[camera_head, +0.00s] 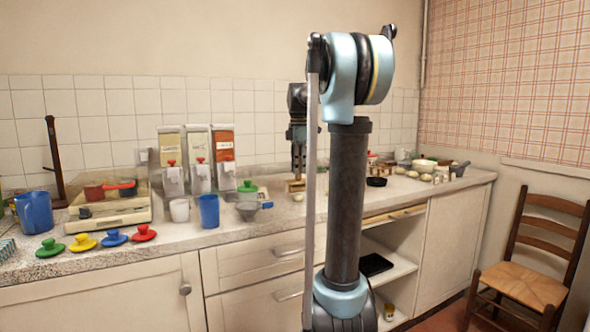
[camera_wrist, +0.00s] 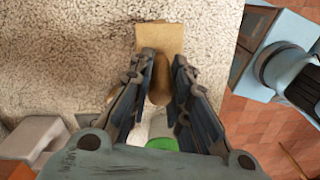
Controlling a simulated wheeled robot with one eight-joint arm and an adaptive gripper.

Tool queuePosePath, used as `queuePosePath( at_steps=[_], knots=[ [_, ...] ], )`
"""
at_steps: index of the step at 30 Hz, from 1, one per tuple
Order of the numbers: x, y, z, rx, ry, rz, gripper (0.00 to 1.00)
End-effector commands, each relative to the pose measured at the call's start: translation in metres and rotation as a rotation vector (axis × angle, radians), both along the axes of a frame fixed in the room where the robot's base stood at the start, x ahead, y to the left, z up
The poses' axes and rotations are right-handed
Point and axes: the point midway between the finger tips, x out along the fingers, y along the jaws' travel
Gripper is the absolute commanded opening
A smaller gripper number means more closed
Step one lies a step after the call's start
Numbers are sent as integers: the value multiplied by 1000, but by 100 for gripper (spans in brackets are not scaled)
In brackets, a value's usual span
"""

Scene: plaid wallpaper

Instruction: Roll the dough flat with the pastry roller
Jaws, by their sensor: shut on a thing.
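My gripper (camera_wrist: 162,62) points down over the speckled counter in the wrist view. Its fingers are shut on a tan wooden piece (camera_wrist: 160,82), which looks like the pastry roller. A wider, flat-ended wooden part (camera_wrist: 160,38) shows past the fingertips, over or on the counter; I cannot tell whether it touches. In the head view my gripper (camera_head: 297,160) is partly behind my arm, with a small wooden piece (camera_head: 295,186) below it at counter height. I cannot make out the dough for certain in either view.
On the counter (camera_head: 275,225), a scale (camera_head: 110,208), blue jug (camera_head: 34,212), blue cup (camera_head: 208,210) and several coloured knobbed lids (camera_head: 82,242) stand left. A black pan (camera_head: 376,181) and small items stand right of my arm. A chair (camera_head: 525,285) is at the far right.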

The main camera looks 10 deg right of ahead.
Motion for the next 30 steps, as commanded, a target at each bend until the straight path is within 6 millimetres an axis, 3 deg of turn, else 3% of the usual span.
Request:
queuePosePath(
  at_steps=[30],
  knots=[
    [11, 4, -7, 0, 0, 1, 0]
  ],
)
